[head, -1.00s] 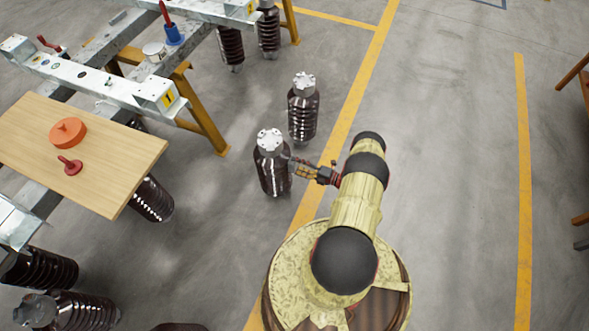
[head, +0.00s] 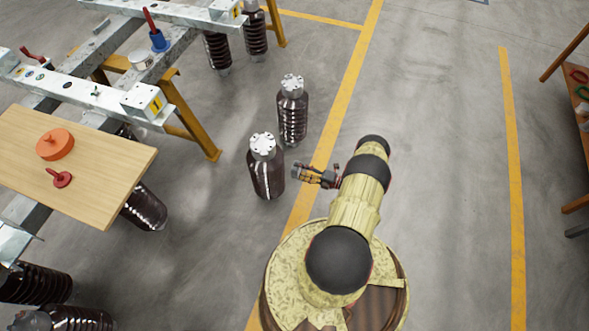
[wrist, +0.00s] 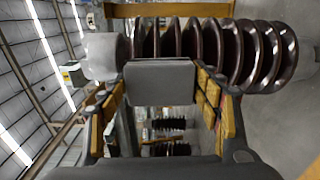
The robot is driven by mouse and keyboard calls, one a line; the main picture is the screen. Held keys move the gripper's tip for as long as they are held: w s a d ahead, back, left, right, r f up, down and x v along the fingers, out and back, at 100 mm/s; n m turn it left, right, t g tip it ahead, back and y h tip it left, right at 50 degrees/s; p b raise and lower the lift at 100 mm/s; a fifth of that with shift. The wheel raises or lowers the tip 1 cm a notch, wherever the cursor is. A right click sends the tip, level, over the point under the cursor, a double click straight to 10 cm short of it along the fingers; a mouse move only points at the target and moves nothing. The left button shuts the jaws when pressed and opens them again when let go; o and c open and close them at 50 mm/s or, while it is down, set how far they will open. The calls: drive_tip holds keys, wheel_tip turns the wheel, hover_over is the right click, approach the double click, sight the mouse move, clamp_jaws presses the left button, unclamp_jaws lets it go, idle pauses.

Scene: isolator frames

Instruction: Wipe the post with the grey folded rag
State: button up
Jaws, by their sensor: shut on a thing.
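The post is a dark brown ribbed insulator (head: 266,176) with a pale metal cap, standing upright on the floor left of my gripper (head: 306,175). In the wrist view the post (wrist: 220,45) lies sideways across the top, with its cap at left. My gripper (wrist: 165,95) is shut on the grey folded rag (wrist: 162,83), held flat between the fingertips. The rag overlaps part of the post in that view. In the head view a small gap shows between my gripper and the post.
A second similar insulator (head: 292,112) stands just behind the post. A wooden board (head: 105,160) with an orange disc (head: 55,144) and a red knob (head: 60,178) lies at left by a steel frame (head: 85,88). Floor to the right is open, with yellow lines.

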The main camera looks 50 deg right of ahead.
drive_tip(key=shift+s+d, duration=0.1)
drive_tip(key=shift+s, duration=0.1)
drive_tip(key=shift+v, duration=1.5)
